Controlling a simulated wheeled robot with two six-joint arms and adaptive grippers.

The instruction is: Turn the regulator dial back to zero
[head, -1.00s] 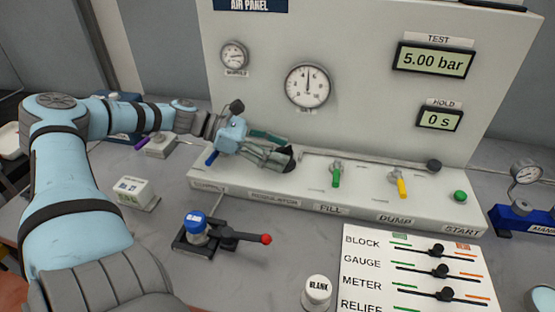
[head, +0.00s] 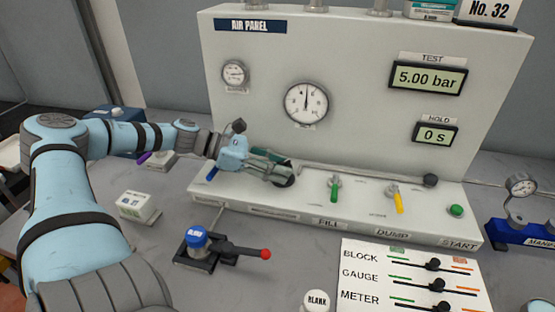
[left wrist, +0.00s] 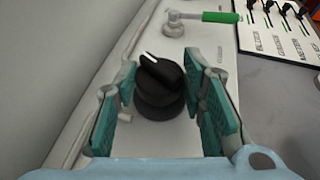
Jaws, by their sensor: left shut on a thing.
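The regulator dial (left wrist: 160,90) is a black round knob with a white pointer mark, seen in the left wrist view. Its mark points up and slightly left in that picture. My left gripper (left wrist: 161,72) has its green-padded fingers on both sides of the dial and is shut on it. In the head view my left gripper (head: 284,174) is over the regulator position on the panel's ledge and mostly hides the dial. The large round gauge (head: 306,103) has its needle pointing about straight up. The TEST display (head: 428,78) reads 5.00 bar. My right gripper is not in view.
The green-handled fill valve (head: 334,188) and yellow-handled dump valve (head: 397,201) stand right of my gripper, with a green start button (head: 456,210) beyond. The HOLD display (head: 435,134) reads 0 s. A red-tipped lever (head: 265,254) and a slider board (head: 376,275) lie in front.

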